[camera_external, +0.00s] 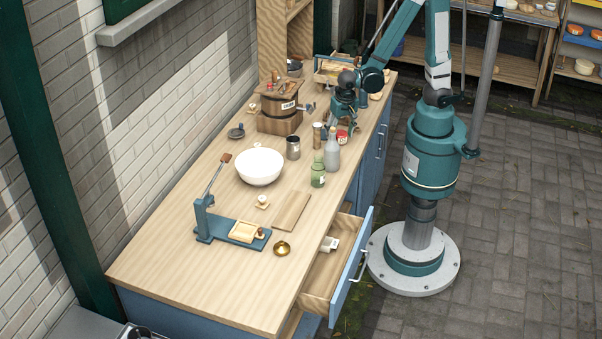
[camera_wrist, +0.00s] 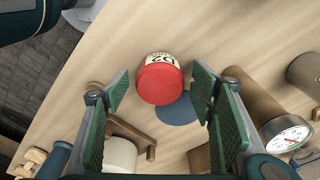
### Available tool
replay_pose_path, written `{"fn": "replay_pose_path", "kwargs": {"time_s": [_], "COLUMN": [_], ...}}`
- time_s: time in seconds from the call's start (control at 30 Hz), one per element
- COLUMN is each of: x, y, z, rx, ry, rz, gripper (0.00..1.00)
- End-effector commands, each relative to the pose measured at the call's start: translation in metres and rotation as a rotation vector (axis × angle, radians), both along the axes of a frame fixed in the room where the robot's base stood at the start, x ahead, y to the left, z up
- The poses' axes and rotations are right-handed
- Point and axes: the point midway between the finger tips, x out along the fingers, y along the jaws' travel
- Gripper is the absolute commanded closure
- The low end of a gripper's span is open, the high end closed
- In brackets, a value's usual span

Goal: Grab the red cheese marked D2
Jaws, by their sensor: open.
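The red cheese (camera_wrist: 160,82) is a rounded red piece with a cream label reading D2. In the wrist view it sits on the wooden counter, ahead of and between my fingers, not touched by them. In the external view the red cheese (camera_external: 342,136) shows small, just below my gripper (camera_external: 338,120), on the counter's right side. My gripper also shows in the wrist view (camera_wrist: 160,105), with its green-padded fingers wide apart and nothing between the pads. A blue-grey round patch lies beside the cheese in the wrist view; I cannot tell what it is.
A grey bottle (camera_external: 332,152), a brown cylinder (camera_external: 317,135) and a metal can (camera_external: 293,148) stand close by. A wooden churn (camera_external: 279,112) is to the left. A dial gauge (camera_wrist: 287,134) is at right in the wrist view. A drawer (camera_external: 335,262) is open at the front.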

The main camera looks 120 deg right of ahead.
Motion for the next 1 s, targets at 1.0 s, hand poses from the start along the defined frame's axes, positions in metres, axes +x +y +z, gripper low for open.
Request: {"fn": "replay_pose_path", "kwargs": {"time_s": [1.0], "x": [0.0], "y": [0.0], "z": [0.018], "rx": [0.0], "ry": [0.0], "rz": [0.0], "gripper": [0.76]}}
